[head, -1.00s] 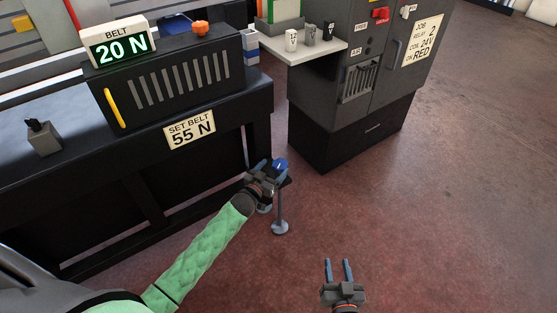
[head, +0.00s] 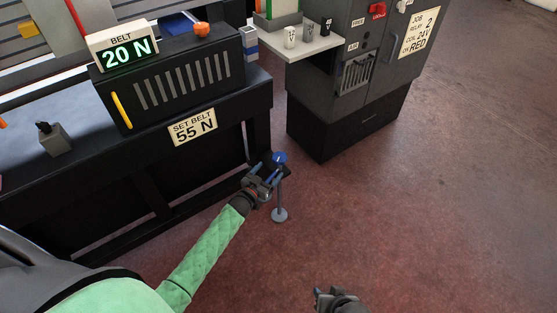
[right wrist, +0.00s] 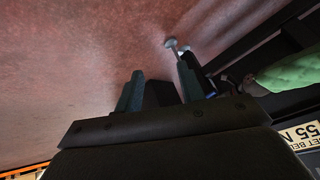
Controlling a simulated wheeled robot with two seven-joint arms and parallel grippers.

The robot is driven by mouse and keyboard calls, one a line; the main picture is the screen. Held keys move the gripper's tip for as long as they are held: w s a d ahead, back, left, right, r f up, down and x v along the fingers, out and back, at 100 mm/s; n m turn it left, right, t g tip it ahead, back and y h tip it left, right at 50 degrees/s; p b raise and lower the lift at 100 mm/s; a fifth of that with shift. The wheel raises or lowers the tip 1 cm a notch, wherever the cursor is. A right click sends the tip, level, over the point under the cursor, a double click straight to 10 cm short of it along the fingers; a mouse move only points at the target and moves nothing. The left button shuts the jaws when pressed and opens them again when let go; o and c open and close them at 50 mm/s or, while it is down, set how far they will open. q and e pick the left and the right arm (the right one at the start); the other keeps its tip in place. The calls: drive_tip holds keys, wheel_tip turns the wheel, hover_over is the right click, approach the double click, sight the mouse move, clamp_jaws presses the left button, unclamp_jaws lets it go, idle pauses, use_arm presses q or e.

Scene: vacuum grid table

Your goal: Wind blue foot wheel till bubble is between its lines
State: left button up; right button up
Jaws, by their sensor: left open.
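The blue foot wheel (head: 280,158) shows at the corner of the black bench, above a grey post with a round foot pad (head: 279,215). My left gripper (head: 273,171) is open beside the wheel, its fingers pointing towards it. I cannot tell whether they touch it. My right gripper (head: 323,293) is low at the bottom edge, away from the wheel. Its two fingers stand apart and empty in the right wrist view (right wrist: 161,90). The foot pad also shows there (right wrist: 171,43). I cannot make out a bubble or its lines in either view.
The black bench (head: 240,97) carries a belt display (head: 124,50) reading 20 N and a "SET BELT 55 N" sign (head: 193,127). A dark cabinet (head: 345,125) with a white shelf (head: 300,47) stands behind. The floor to the right is clear.

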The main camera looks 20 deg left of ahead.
sight(275, 164)
use_arm(q)
drive_tip(key=shift+w+d+r, duration=0.1)
drive_tip(key=shift+w, duration=0.2)
drive_tip(key=shift+x, duration=3.6)
use_arm(e)
drive_tip(key=shift+s+r, duration=0.3)
drive_tip(key=shift+r, duration=0.5)
use_arm(q)
drive_tip(key=shift+c, duration=0.2)
drive_tip(key=c, duration=1)
drive_tip(key=shift+o, duration=0.2)
drive_tip(key=shift+p, duration=0.3)
use_arm(e)
drive_tip(key=shift+d, duration=0.1)
